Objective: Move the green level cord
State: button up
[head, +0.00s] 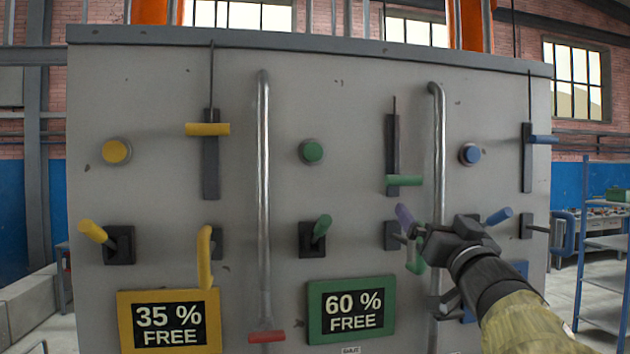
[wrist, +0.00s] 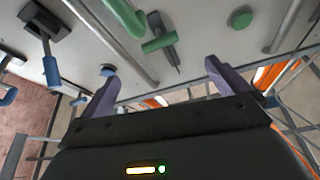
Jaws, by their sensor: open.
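The green level cord's handle (head: 405,181) is a short horizontal green bar at the lower part of a dark vertical slot on the grey panel. It also shows in the wrist view (wrist: 160,43), beyond the space between my fingers. My gripper (head: 408,232) is open, with purple fingers, and stands just below the green bar in the head view. Both fingers of the gripper (wrist: 162,90) are spread and nothing is between them. A curved green handle (head: 415,262) is partly hidden behind my gripper.
Vertical metal pipes (head: 437,130) (head: 264,180) run beside the slot. A green button (head: 311,151), a green lever (head: 322,226) and a blue lever (head: 498,217) stick out nearby. A green "60 % FREE" sign (head: 351,310) is lower left of my gripper.

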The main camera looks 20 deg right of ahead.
aim_at(404, 185)
jog(key=p+x, duration=0.7)
jog(key=x, duration=0.9)
jog(key=shift+w, duration=0.1)
jog(key=shift+w+d+r, duration=0.15)
jog(key=shift+w+d, duration=0.05)
jog(key=shift+w, duration=0.35)
